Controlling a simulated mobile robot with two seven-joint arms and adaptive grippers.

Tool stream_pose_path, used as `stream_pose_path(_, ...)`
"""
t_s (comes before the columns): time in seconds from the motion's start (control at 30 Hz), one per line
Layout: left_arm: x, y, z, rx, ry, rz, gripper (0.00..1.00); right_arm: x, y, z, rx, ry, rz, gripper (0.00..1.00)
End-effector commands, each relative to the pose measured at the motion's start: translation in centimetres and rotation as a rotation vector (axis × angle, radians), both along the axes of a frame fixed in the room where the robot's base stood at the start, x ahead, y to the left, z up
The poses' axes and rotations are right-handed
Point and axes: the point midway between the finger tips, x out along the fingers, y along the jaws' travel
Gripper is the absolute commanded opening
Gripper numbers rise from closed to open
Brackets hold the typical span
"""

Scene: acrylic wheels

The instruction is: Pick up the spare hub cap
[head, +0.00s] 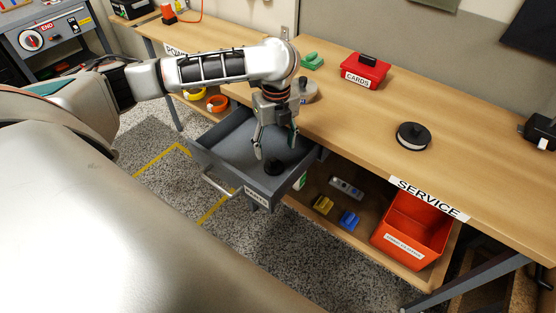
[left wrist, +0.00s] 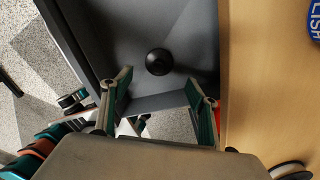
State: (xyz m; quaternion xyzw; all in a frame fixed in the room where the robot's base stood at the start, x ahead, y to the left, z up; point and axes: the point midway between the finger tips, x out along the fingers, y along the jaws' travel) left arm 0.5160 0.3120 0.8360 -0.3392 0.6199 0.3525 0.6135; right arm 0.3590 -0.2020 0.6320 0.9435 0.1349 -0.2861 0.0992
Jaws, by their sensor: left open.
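A small round black cap (head: 273,167), which looks like the spare hub cap, lies in the open grey drawer (head: 222,149) near its front. In the left wrist view the cap (left wrist: 159,62) rests on the drawer floor, just beyond the fingertips and between their lines. My left gripper (head: 276,147) points down over the drawer, open and empty. Its two teal-padded fingers (left wrist: 159,77) are spread wide in the left wrist view, apart from the cap. My right gripper is not in view.
The drawer walls surround the cap, with the wooden benchtop (head: 350,115) beside it. On the bench are a red CARDS box (head: 365,71) and a black-topped round item (head: 413,136). An orange bin (head: 413,232) and small blocks sit on the lower shelf.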

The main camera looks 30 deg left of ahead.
Motion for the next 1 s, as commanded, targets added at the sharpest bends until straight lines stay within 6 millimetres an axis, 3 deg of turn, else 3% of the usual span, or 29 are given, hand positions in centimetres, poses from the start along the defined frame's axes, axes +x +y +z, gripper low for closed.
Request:
stream_pose_path(0.03, -0.1, 0.0, -1.0, -0.001, 0.005, 0.000, 0.60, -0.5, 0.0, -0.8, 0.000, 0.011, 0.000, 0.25)
stream_pose_path(0.17, -0.1, 0.0, -2.0, 0.000, 0.004, 0.001, 0.60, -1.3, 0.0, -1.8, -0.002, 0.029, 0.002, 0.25)
stream_pose_path(0.4, -0.1, 0.4, -4.9, 0.000, 0.008, 0.000, 0.60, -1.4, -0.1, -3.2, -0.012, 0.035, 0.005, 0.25)
stream_pose_path(0.57, -0.1, 0.4, -6.8, -0.001, 0.006, 0.001, 0.60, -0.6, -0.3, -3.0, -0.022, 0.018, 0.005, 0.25)
stream_pose_path(0.8, 0.0, 0.4, -6.7, -0.001, 0.001, 0.001, 0.60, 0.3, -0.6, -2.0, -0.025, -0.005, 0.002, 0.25)
stream_pose_path(1.0, 0.0, 0.4, -6.7, 0.000, 0.001, 0.001, 0.13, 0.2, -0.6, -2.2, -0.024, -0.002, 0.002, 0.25)
